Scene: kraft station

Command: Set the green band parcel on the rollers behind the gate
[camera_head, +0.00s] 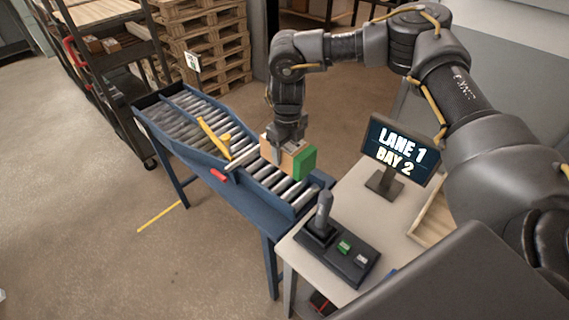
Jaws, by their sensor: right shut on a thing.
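The green band parcel (304,164) is a brown box with a bright green end, at the middle of the head view. My right gripper (277,147) points down and is shut on the brown part of the parcel. It holds the parcel over the near part of the roller conveyor (296,191); whether the parcel touches the rollers cannot be told. The yellow gate (214,137) lies across the blue-framed conveyor, to the left of the parcel. My left gripper is not in view.
A screen (403,149) reading "LANE 1 BAY 2" stands on the pale table (353,193). A control box (338,251) with a black lever sits at the table's near left. A shelf cart (103,76) and stacked pallets (205,45) stand behind. The rollers beyond the gate look bare.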

